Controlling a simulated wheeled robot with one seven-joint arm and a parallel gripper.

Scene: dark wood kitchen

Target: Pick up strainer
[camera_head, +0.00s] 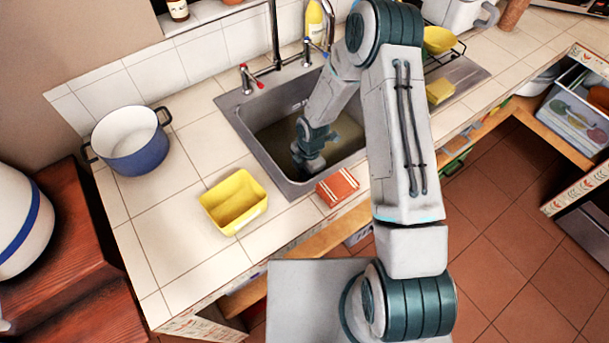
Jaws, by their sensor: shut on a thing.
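My gripper (306,165) is down inside the sink (262,158), near its floor and left of the middle. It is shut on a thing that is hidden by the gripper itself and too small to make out. I cannot pick out a strainer clearly anywhere in this view. My arm reaches in from the right and hides the right part of the basin.
A blue pot (137,150) and a yellow tub (235,205) stand on the tiled counter left of the sink. A yellow bowl (438,40) and sponge (439,91) are right.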

